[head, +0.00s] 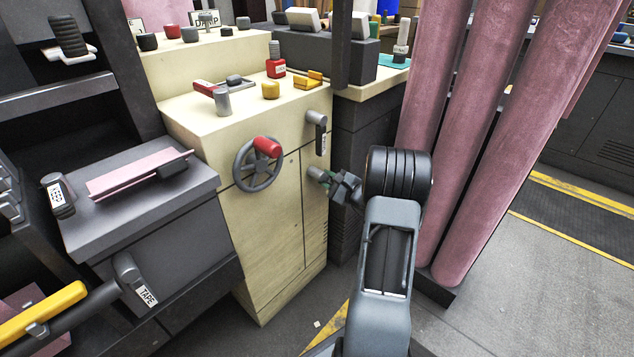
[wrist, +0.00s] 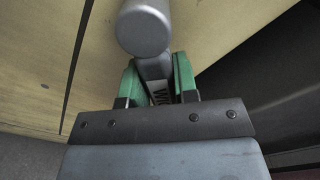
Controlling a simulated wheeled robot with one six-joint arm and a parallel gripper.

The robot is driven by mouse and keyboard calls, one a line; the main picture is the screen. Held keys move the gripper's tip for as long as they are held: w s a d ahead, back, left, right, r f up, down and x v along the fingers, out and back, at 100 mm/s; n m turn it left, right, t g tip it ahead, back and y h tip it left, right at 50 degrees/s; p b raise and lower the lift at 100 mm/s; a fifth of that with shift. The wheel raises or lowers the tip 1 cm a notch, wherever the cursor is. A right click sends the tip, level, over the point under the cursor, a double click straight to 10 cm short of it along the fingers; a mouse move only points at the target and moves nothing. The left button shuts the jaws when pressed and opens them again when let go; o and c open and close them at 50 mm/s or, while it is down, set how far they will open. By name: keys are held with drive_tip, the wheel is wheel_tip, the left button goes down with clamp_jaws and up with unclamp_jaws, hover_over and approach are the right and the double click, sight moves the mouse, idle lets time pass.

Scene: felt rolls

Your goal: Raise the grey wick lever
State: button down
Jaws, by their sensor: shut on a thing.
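The grey wick lever (head: 315,172) is on the right side of the front of the cream cabinet (head: 262,215). In the wrist view its round grey hub (wrist: 144,28) is at the top centre, and its short arm runs from the hub down between my fingers. A white label starting with W shows on the arm, the rest hidden by my gripper. My gripper (head: 328,179) is shut on the lever arm; its green fingers (wrist: 157,82) sit on either side of it. In the head view my gripper hides most of the arm, so its exact angle is hard to tell.
Another grey lever (head: 317,122) with a label is just above on the same cabinet. A grey handwheel with a red knob (head: 258,165) is to the left. Tall pink felt rolls (head: 480,140) stand close on the right of my arm. Open floor (head: 560,260) lies at the right.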

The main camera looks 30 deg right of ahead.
drive_tip(key=shift+d+r+n+b, duration=0.15)
drive_tip(key=shift+d+n+b, duration=0.15)
drive_tip(key=shift+n+b, duration=0.45)
drive_tip(key=shift+r, duration=0.1)
drive_tip(key=c, duration=0.9)
unclamp_jaws()
drive_tip(key=shift+w, duration=0.1)
drive_tip(key=p+v, duration=0.4)
drive_tip(key=v, duration=0.9)
drive_tip(key=shift+s+d, duration=0.1)
drive_tip(key=shift+s, duration=0.3)
